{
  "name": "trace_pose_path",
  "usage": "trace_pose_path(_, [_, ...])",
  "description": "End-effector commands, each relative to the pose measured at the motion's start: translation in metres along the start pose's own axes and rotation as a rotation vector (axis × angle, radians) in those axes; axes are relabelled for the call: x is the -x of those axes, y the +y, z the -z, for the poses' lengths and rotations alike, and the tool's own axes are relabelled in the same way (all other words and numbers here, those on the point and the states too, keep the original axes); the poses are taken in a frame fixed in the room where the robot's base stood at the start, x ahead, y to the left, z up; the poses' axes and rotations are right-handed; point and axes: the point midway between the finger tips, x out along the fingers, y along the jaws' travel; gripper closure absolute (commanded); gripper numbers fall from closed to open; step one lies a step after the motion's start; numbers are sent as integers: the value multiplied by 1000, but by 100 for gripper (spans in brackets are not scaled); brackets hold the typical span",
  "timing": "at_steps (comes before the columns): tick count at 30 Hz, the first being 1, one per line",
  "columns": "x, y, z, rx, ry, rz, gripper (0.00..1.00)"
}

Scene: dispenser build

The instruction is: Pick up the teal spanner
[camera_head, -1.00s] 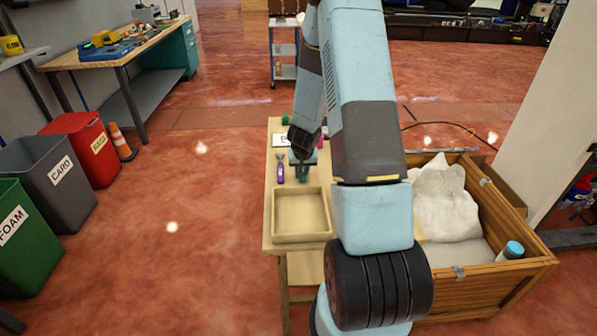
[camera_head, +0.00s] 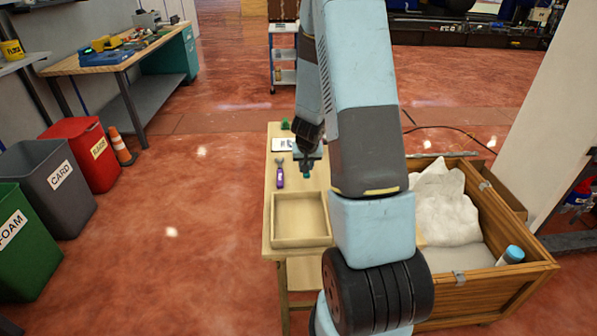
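My gripper (camera_head: 307,163) hangs over the right side of the narrow wooden table, small and partly dark in the camera_head view. A small teal piece, which looks like the teal spanner (camera_head: 305,174), shows at its fingertips. It appears gripped and held above the tabletop, but the fingers are too small to see clearly. A purple spanner-like tool (camera_head: 280,174) lies on the table to the left of my gripper.
The table (camera_head: 268,215) carries an empty wooden tray (camera_head: 299,218) in front, with a white label card (camera_head: 283,144) and a green item (camera_head: 285,124) behind. A wooden crate (camera_head: 500,283) with white padding stands right. My arm hides the table's right side.

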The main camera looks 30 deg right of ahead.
Motion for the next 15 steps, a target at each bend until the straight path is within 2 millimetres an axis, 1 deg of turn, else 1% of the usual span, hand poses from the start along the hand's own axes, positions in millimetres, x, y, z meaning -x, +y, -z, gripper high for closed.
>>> trace_pose_path(1, [8, 3, -1, 0, 2, 0, 100])
trace_pose_path(6, [29, 13, -4, 0, 3, 1, 100])
trace_pose_path(11, [45, 21, -6, 2, 2, 1, 100])
trace_pose_path(15, [57, 34, -15, -1, 1, 1, 100])
